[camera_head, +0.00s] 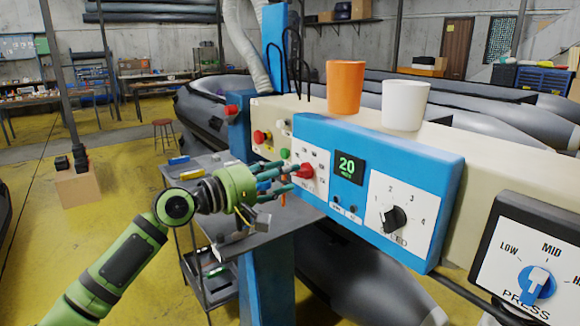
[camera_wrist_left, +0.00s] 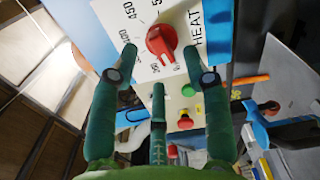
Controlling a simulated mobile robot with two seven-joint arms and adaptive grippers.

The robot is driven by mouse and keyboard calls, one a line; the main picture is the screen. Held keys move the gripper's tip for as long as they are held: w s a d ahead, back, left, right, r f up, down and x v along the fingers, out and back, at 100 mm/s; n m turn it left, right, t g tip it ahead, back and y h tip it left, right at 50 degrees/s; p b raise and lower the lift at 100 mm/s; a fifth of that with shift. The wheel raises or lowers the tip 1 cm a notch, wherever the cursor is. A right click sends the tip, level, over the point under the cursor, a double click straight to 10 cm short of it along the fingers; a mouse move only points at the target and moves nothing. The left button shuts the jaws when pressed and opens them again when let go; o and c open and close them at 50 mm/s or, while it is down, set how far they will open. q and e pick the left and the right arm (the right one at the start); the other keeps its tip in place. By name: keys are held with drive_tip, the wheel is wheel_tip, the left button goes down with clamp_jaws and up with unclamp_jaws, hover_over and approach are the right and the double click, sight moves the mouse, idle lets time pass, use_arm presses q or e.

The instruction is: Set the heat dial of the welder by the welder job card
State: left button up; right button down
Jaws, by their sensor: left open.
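The welder's blue control panel (camera_head: 370,142) carries the red heat dial (camera_head: 305,171) on a white scale plate near its left end. In the left wrist view the red heat dial (camera_wrist_left: 162,43) sits beside the word HEAT, with 450 readable on the scale. I cannot tell exactly which mark it points at. My left gripper (camera_head: 288,178) is open at the dial. In the wrist view its green fingers (camera_wrist_left: 160,62) spread either side of the knob; contact is unclear. Part of the scale is hidden by the fingers. I cannot make out a welder job card.
The panel also has a green display reading 20 (camera_head: 347,166), a black speed dial (camera_head: 393,219) and, farther right, a blue press dial (camera_head: 537,285). Orange (camera_head: 344,87) and white (camera_head: 404,106) cups stand on top. A grey shelf cart (camera_head: 200,165) stands behind my gripper.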

use_arm(q)
drive_tip(key=shift+x, duration=1.1)
use_arm(e)
drive_tip(key=shift+s+r, duration=0.15)
drive_tip(key=shift+r, duration=0.25)
use_arm(q)
drive_tip(key=shift+c, duration=0.4)
use_arm(e)
drive_tip(key=shift+s, duration=0.1)
use_arm(q)
clamp_jaws()
use_arm(e)
drive_tip(key=shift+s, duration=0.1)
